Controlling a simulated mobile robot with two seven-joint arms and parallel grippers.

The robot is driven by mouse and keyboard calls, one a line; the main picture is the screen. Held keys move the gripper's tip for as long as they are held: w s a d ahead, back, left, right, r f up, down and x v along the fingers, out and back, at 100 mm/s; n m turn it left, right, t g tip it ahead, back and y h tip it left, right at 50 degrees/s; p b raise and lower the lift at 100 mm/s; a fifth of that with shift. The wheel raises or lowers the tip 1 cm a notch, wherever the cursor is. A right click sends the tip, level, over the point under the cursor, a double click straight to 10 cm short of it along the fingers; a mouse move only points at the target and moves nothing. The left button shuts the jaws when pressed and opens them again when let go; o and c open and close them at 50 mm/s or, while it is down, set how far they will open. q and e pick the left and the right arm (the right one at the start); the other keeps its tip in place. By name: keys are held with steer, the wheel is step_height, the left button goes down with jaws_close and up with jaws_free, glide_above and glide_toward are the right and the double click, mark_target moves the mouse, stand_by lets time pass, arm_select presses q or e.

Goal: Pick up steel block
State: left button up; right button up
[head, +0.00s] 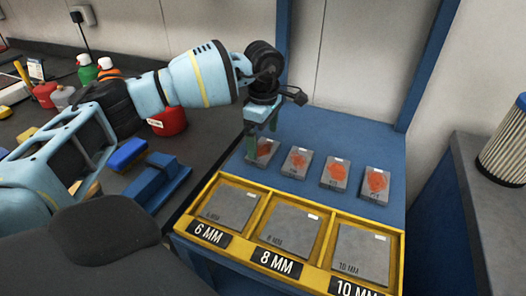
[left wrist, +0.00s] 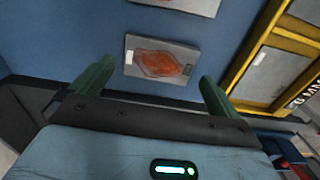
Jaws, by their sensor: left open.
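Several grey steel blocks with rusty orange patches lie in a row on the blue bench top. The leftmost steel block (head: 265,152) is below my left gripper (head: 262,134) and partly hidden by it. In the left wrist view this block (left wrist: 133,57) lies just beyond the two green fingertips (left wrist: 156,70), roughly centred between them. My left gripper is open and empty, pointing down. The other blocks (head: 297,162), (head: 336,173) and (head: 375,184) lie to the right. My right gripper is not in view.
A yellow-framed rack (head: 262,210) with grey plates labelled 6 MM, 8 MM and 10 MM is in front of the blocks. Blue uprights (head: 427,65) stand at the bench's back corners. A dark bench with bottles (head: 88,70) and a blue tool (head: 157,180) is at left.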

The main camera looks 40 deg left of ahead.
mark_target(263, 149)
arm_select(q)
steer(key=shift+f, duration=1.65)
steer(key=shift+r, duration=0.1)
steer(key=c, duration=1.3)
steer(key=shift+r, duration=0.65)
step_height(263, 149, up, 2)
steer(key=shift+r, duration=0.2)
steer(key=s+d, duration=0.3)
steer(key=s, duration=0.1)
steer(key=s+d, duration=0.3)
steer(key=s, duration=0.1)
steer(key=s+d+r, duration=0.1)
steer(key=s+d, duration=0.2)
steer(key=s, duration=0.2)
steer(key=shift+d+r+b, duration=0.1)
steer(key=shift+b, duration=0.3)
